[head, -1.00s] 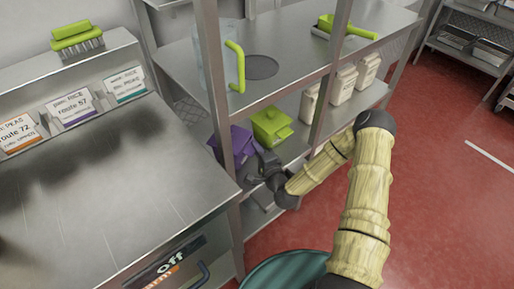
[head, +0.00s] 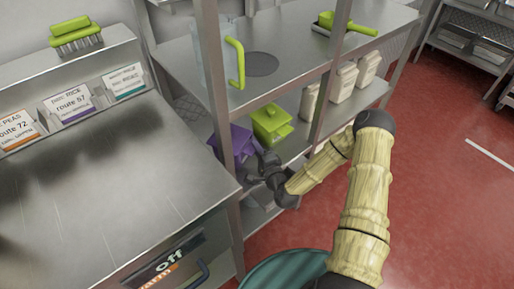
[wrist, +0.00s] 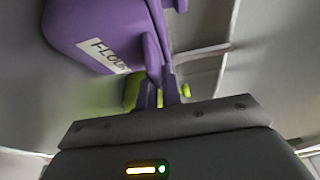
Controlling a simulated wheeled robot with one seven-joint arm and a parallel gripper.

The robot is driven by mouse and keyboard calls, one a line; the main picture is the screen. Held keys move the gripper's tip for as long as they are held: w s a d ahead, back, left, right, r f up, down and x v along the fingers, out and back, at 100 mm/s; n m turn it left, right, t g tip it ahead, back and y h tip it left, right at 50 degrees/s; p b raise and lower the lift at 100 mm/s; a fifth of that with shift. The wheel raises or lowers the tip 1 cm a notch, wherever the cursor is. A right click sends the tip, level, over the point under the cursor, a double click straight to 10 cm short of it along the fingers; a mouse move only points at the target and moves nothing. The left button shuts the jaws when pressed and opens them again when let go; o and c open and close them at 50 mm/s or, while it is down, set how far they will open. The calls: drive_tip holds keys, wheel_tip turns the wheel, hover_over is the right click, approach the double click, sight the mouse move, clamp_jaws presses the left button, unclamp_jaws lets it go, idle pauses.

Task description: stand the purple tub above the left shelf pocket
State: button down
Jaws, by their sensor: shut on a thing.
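The purple tub (head: 240,140) is at the left end of the lower rack level in the head view, partly behind a rack post. In the wrist view the tub (wrist: 88,22) shows a white label reading FLOUR. My gripper (head: 264,162) is at its right side, shut on a thin purple part of it; the fingers (wrist: 160,95) show in the wrist view. I cannot tell whether the tub touches the shelf. The left card pocket (head: 18,130), with an orange-edged PEAS route 72 card, is on the counter's back ledge (head: 22,86).
A green tub (head: 271,124) stands close right of the purple one. A green brush (head: 76,36) stands on the ledge above the pockets, whose left part looks clear. The rack's upper level (head: 285,45) holds a clear jug with a green handle (head: 236,62). White containers (head: 341,84) stand further right.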

drive_tip(key=shift+f, duration=0.1)
drive_tip(key=c, duration=1.5)
unclamp_jaws()
drive_tip(key=shift+f, duration=0.1)
drive_tip(key=shift+s, duration=0.1)
drive_tip(key=p+v, duration=0.3)
drive_tip(key=v, duration=1.4)
drive_tip(key=shift+s, duration=0.1)
